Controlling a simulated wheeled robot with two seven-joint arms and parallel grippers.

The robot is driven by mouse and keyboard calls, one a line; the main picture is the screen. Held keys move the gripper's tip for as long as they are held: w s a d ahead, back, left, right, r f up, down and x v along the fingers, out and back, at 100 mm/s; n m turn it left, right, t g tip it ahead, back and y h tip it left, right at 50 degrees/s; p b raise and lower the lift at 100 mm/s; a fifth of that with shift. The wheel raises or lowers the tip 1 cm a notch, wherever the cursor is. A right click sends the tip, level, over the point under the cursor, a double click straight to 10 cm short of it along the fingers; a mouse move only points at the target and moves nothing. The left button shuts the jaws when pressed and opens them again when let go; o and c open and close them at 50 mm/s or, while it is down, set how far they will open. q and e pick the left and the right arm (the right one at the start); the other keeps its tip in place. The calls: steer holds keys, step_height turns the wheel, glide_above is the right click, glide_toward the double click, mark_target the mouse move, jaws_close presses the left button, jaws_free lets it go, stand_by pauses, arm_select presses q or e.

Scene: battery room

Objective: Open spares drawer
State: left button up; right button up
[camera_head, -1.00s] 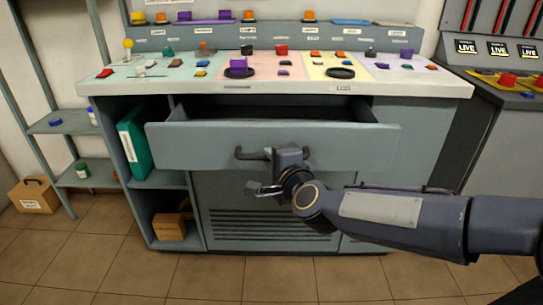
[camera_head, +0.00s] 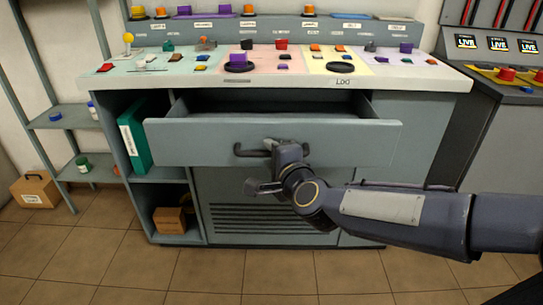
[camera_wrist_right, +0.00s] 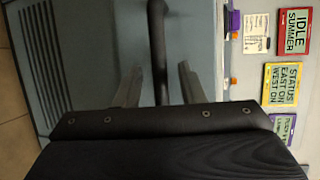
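The spares drawer (camera_head: 200,143) is a wide grey drawer under the console top. It stands pulled out, and its dark interior shows behind the front panel. Its dark bar handle (camera_head: 250,152) is at the middle of the front. My right gripper (camera_head: 268,170) is at the handle, its arm coming in from the right. In the right wrist view the handle (camera_wrist_right: 157,45) runs between the two fingers of my right gripper (camera_wrist_right: 158,85). The fingers stand apart on either side of the bar, with gaps showing. The drawer's contents cannot be made out. My left gripper is not in view.
The console top (camera_head: 420,80) carries several buttons and knobs above the drawer. An open shelf at left holds a teal binder (camera_head: 135,140) and a cardboard box (camera_head: 170,220). A shelf rack (camera_head: 70,120) stands further left. The tiled floor (camera_head: 250,270) in front is clear.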

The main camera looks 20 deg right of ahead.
steer(key=a+p+v, duration=0.1)
steer(key=p+v, duration=0.1)
steer(key=v, duration=0.5)
steer(key=shift+s+d, duration=0.4)
steer(key=shift+d, duration=0.1)
steer(key=s+d+f+n+g+y, duration=0.1)
steer(key=s+d+f+n+g, duration=0.1)
steer(key=s+f+n+g, duration=0.55)
steer(key=s+d+f+n+g+y, duration=0.1)
steer(key=s+d+f+n+g, duration=0.2)
steer(key=s+n, duration=0.75)
step_height(320, 180, up, 29)
steer(key=s+m+p, duration=0.2)
steer(key=s+p, duration=0.1)
steer(key=p, duration=2.7)
steer(key=shift+f, duration=0.25)
steer(key=shift+a+t, duration=0.15)
steer(key=shift+t, duration=0.1)
